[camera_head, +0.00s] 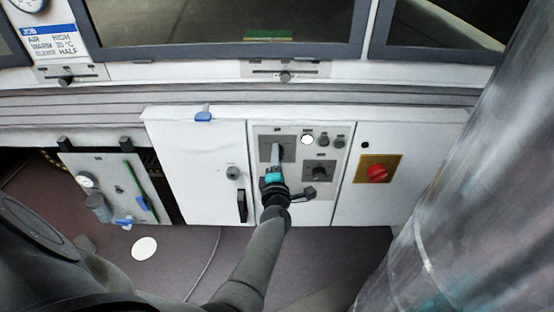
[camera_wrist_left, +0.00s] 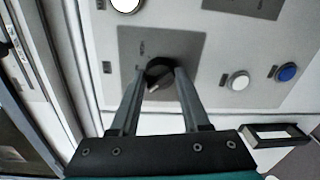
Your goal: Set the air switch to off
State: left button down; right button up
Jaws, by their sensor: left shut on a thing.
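A dark round rotary switch on a grey square plate (camera_head: 291,141) sits at the upper left of the control panel; my gripper mostly covers it in the head view. Its lettering is too small to read, so I cannot confirm it is the air switch. In the left wrist view, the black knob (camera_wrist_left: 157,70) with a pale pointer shows between the fingers. My left gripper (camera_head: 277,149) is shut on this knob, one finger on each side, also in the left wrist view (camera_wrist_left: 163,75). My right gripper is not in view.
A second rotary knob (camera_head: 320,171) is below right, and a white round lamp (camera_head: 307,139) is to the right. A red knob (camera_head: 377,173) on a yellow plate is farther right. A large metal cylinder blocks the right side.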

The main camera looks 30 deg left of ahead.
pick_arm(q)
jog(key=shift+w+r+n, duration=0.1)
jog(key=shift+r+n, duration=0.05)
jog(key=shift+n, duration=0.55)
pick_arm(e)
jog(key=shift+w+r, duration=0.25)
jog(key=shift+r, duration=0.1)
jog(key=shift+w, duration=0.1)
pick_arm(q)
jog(key=shift+c, duration=1.9)
grip_release()
